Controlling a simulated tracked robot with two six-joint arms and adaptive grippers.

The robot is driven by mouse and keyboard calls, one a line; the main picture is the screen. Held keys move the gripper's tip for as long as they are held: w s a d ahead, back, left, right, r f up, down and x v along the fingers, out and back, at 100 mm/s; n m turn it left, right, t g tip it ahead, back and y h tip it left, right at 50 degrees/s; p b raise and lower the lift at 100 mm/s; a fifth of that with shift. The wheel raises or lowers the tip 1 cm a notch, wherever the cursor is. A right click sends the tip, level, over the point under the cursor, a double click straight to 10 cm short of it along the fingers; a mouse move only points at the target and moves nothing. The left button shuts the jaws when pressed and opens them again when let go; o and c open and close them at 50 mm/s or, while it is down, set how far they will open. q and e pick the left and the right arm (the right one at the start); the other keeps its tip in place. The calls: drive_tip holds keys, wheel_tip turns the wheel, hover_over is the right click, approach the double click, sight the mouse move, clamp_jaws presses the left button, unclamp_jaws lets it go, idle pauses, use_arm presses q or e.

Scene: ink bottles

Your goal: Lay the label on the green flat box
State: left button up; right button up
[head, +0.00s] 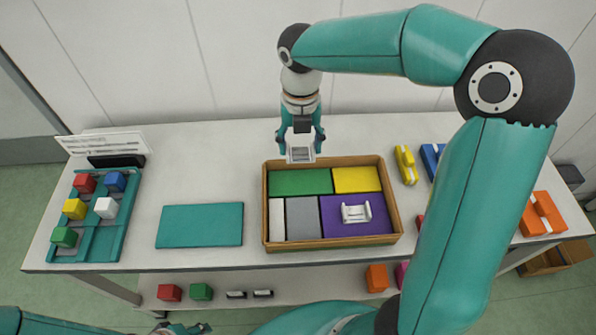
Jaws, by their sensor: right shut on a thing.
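The green flat box (290,183) lies at the back left of a wooden tray (267,215) on the table. My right gripper (301,148) points down over the tray's back edge, behind and above the green box. It is shut on a small pale, squarish piece (301,155), which appears to be the label. The piece looks held above the table, apart from the green box; its exact height is hard to tell. My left gripper (182,329) shows only partly at the bottom edge, low and away from the tray; its fingers are unclear.
The tray also holds yellow (356,180), white, grey (303,218) and purple (340,228) boxes; a white cradle (356,212) sits on the purple one. A teal mat (200,225) and a rack of cubes (100,235) are left. Yellow (406,165) and orange (541,213) pieces are right.

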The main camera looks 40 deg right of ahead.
sight(300, 180)
wheel_tip(300, 180, down, 10)
drive_tip(key=shift+f, duration=0.15)
idle(0.3)
drive_tip(key=shift+s+f, duration=0.1)
drive_tip(key=o, duration=0.7)
drive_tip(key=shift+o, duration=0.2)
wheel_tip(300, 180, up, 12)
drive_tip(key=shift+r, duration=0.15)
idle(0.5)
